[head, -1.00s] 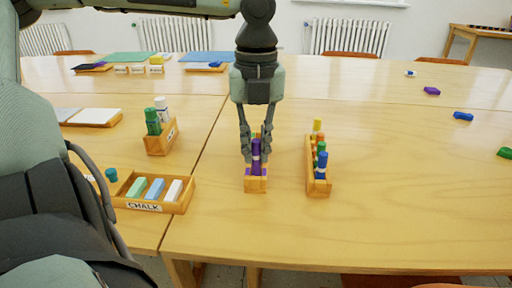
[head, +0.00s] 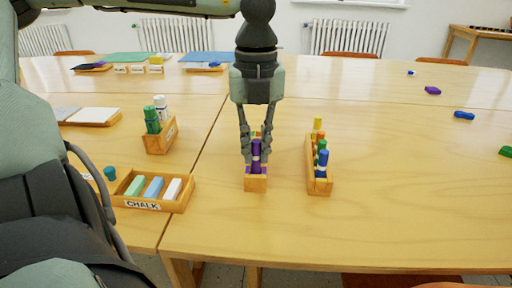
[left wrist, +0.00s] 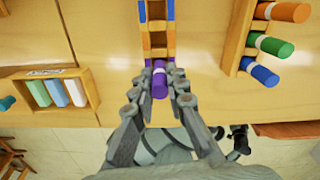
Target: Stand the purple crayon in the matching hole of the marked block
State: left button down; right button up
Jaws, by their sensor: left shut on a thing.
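The purple crayon (head: 256,155) stands upright at the near end of the marked wooden block (head: 256,184), whose near hole has a purple mark. My left gripper (head: 256,150) reaches down from above and is shut on the crayon. In the left wrist view the purple crayon (left wrist: 160,82) sits between the fingertips (left wrist: 159,84), over the end of the block (left wrist: 142,45). Other holes of the block show empty there, with orange and blue marks. The crayon's lower end is hidden, so I cannot tell how deep it sits. My right gripper is not in view.
A wooden holder (head: 320,186) with several coloured crayons stands to the right of the block. A chalk tray (head: 184,205) and a box with green and white bottles (head: 160,141) are to the left. Loose coloured pieces, one blue (head: 464,115), lie at the far right.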

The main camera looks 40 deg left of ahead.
pick_arm(q)
jog(key=shift+f+b, duration=0.45)
jog(key=shift+b, duration=0.3)
dwell(0.7)
dwell(0.3)
jog(key=c, duration=1.4)
grip_release()
jog(key=shift+c, duration=0.2)
jog(key=shift+o, duration=1.2)
jog(key=shift+r, duration=0.1)
jog(key=shift+r+p, duration=1.5)
jog(key=shift+r, duration=1.45)
